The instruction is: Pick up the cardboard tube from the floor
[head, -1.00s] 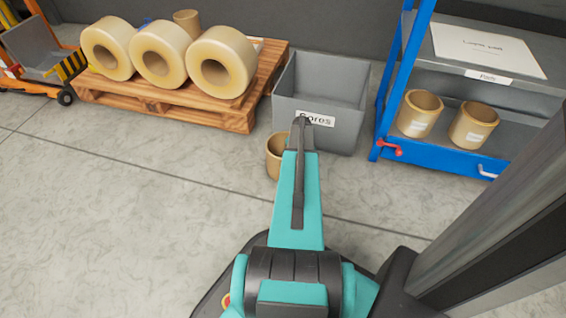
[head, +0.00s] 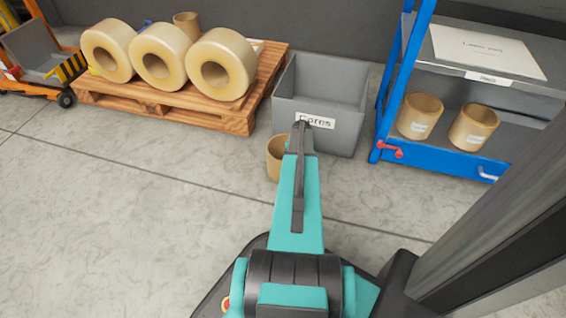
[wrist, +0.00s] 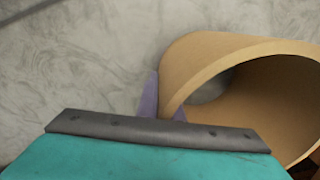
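The tan cardboard tube (head: 274,157) stands on the floor in front of the grey bin, partly hidden behind my arm in the head view. In the wrist view the tube (wrist: 205,60) is large at the right, its open end facing the camera. My gripper (wrist: 164,106) is right at the tube's near left wall. One purple finger piece shows outside the wall and a small purple piece shows at its inner side. The dark bar of my gripper hides the rest of the fingers, so I cannot tell whether they touch the wall.
A grey bin (head: 342,134) labelled "Cores" stands just behind the tube. A wooden pallet (head: 180,112) with large rolls is at the left. A blue rack (head: 434,159) with two more tubes is at the right. The floor at the front left is clear.

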